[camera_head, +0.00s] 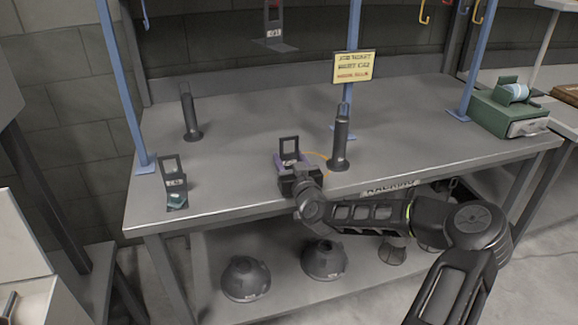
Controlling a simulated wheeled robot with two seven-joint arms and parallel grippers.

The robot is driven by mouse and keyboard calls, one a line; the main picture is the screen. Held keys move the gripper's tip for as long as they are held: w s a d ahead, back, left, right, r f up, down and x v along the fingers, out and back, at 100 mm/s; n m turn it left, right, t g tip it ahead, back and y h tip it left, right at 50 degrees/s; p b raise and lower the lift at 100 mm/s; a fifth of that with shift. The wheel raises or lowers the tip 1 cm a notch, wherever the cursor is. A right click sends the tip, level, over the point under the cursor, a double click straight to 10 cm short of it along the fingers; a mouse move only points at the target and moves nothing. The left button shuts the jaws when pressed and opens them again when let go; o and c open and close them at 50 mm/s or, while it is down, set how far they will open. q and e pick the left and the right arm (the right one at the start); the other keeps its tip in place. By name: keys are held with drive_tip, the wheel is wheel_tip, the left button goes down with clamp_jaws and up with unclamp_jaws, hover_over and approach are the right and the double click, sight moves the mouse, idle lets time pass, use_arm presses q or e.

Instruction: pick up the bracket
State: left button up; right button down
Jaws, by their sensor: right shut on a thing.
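A dark upright bracket (289,147) with a square opening stands at the front middle of the grey workbench, in the camera_head view. My right gripper (294,170) reaches in from the lower right and is shut on this bracket. The gripper hides the bracket's lower part, and its fingertips are hard to make out. A purple patch shows at the bracket's left side. A similar dark bracket (172,169) stands at the left front of the bench. My left gripper is not in view.
A dark post (340,140) stands just right of the held bracket, with a yellow ring on the bench beside it. Another post (190,115) stands at the back left. Blue uprights (124,85) frame the bench. Dark domes (324,259) lie on the lower shelf. A green box (508,115) sits right.

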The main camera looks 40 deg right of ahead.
drive_tip(key=shift+r, duration=0.15)
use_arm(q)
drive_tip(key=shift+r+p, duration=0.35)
use_arm(e)
wheel_tip(320, 180, up, 10)
drive_tip(key=shift+f, duration=0.1)
idle(1.6)
